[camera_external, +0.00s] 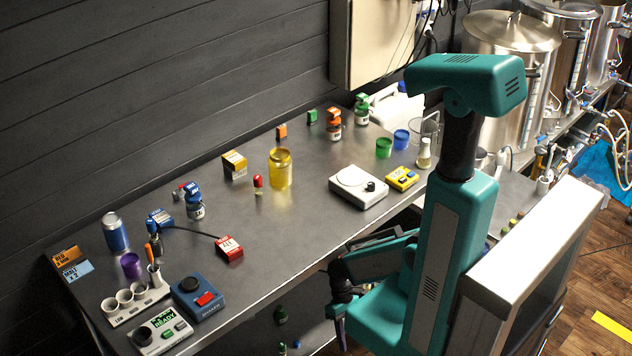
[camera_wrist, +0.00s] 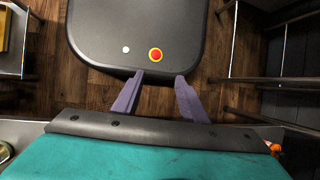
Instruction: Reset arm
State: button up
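My arm (camera_external: 375,262) is folded low in front of my teal column, beside the bench's front edge. My gripper (camera_wrist: 160,76) shows in the wrist view as two purple fingers, set apart with nothing between them. Below them lie a dark band and a teal part of mine. In the external view a purple finger (camera_external: 339,326) hangs below the bench top's height; the rest of the gripper is partly hidden there.
The dark bench (camera_external: 325,228) holds a yellow jar (camera_external: 280,169), a white scale (camera_external: 358,187), a blue device (camera_external: 197,297), a tube rack (camera_external: 135,304) and several small bottles. Steel kettles (camera_external: 508,75) stand at the back right. Wooden floor (camera_wrist: 60,70) shows around my dark base.

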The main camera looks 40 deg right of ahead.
jog(key=shift+s+d+f+g+h+b, duration=0.2)
jog(key=shift+d+f+g+h+b, duration=0.1)
jog(key=shift+h+b, duration=0.2)
jog(key=shift+s+d+f+g+h+b, duration=0.2)
jog(key=shift+f+h+b, duration=0.15)
jog(key=shift+h, duration=0.25)
